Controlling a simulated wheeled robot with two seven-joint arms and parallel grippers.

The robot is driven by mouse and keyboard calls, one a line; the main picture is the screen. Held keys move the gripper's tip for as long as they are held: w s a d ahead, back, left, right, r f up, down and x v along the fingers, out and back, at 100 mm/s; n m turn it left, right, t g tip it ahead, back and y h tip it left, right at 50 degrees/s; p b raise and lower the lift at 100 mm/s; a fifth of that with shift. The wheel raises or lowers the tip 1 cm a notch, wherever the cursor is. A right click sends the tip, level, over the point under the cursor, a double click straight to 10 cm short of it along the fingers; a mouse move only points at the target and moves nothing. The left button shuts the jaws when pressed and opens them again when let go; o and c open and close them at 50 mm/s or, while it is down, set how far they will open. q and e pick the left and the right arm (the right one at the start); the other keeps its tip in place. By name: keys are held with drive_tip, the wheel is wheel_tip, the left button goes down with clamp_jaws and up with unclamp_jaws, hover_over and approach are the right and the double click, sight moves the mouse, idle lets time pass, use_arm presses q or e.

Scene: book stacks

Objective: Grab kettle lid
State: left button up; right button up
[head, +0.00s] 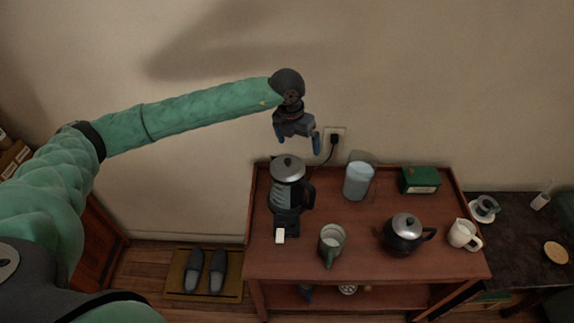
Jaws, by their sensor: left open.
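A tall electric kettle (288,190) with a dark handle on its right stands at the left end of a reddish wooden table. Its grey domed lid (288,167) with a dark knob sits on top. My left gripper (298,143) points down above the lid, open and empty, with its blue fingers apart and not visibly touching the lid. My right gripper is not in view.
A wall outlet (328,133) with a plugged cord is behind my left gripper. A dark counter (510,245) adjoins on the right.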

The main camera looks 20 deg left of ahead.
sight(287, 160)
use_arm(q)
drive_tip(key=shift+s+a+n+g+y, duration=0.2)
drive_tip(key=shift+s+a+y, duration=0.25)
drive_tip(key=shift+a, duration=0.2)
drive_tip(key=shift+s+a+n+g+y, duration=0.2)
drive_tip(key=shift+s+a+y, duration=0.2)
drive_tip(key=shift+a, duration=0.2)
drive_tip(key=shift+a+f, duration=0.1)
drive_tip(key=shift+a, duration=0.1)
drive_tip(key=shift+f+n+p, duration=0.3)
drive_tip(key=shift+f+p, duration=0.1)
drive_tip(key=shift+f, duration=0.15)
drive_tip(key=shift+d+f, duration=0.1)
drive_tip(key=shift+f, duration=0.6)
wheel_tip(287, 160, down, 4)
drive_tip(key=p, duration=0.4)
drive_tip(key=shift+f, duration=0.7)
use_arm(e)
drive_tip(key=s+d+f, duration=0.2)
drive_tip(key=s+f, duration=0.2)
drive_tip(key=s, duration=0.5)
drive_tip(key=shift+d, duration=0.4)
use_arm(q)
drive_tip(key=shift+c, duration=0.4)
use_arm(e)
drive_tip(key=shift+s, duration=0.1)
